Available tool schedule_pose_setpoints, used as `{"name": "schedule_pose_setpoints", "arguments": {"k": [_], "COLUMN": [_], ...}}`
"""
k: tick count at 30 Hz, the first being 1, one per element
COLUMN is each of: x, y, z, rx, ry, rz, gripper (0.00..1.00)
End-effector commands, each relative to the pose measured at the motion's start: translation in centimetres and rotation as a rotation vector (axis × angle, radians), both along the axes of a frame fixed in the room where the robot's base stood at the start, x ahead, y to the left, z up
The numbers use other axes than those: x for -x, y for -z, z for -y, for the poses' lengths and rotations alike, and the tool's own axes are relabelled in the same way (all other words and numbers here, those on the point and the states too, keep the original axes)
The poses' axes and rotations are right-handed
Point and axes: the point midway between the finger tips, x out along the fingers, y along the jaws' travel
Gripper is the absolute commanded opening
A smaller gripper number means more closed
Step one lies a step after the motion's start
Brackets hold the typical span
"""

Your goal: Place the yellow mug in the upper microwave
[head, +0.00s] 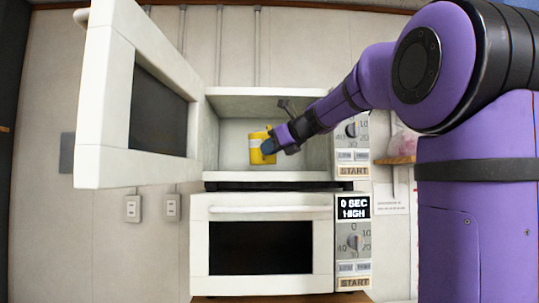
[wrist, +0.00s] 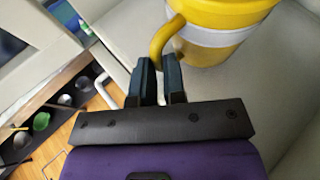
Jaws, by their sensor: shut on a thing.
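The yellow mug (head: 261,148) with a white band is inside the upper microwave (head: 270,92), whose door (head: 105,95) stands open to the left. In the wrist view the mug (wrist: 215,12) is at the top, with its yellow handle reaching down to my fingertips. My gripper (head: 269,146) reaches into the cavity from the right. Its dark fingers (wrist: 160,70) are close together at the handle and shut on it. I cannot tell whether the mug's base touches the cavity floor.
The lower microwave (head: 262,203) is shut, directly below the upper one. The upper microwave's side wall and control panel (head: 352,145) are close to my arm on the right. A wooden shelf (head: 396,160) is farther right. Wall outlets (head: 132,208) are at the left.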

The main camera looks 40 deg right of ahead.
Motion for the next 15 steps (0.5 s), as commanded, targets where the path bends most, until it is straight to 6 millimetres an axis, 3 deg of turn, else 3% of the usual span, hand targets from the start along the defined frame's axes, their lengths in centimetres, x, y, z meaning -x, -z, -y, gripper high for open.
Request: {"name": "schedule_pose_setpoints", "arguments": {"k": [5,9,15], "x": [-1.9,-1.7,-1.7], "y": [-0.1,1.2,1.4], "z": [1.3,1.3,1.2], "rx": [0.000,0.000,0.001], "ry": [0.001,0.001,0.000], "rz": [0.002,0.002,0.002], "gripper": [0.00,0.00,0.00]}}
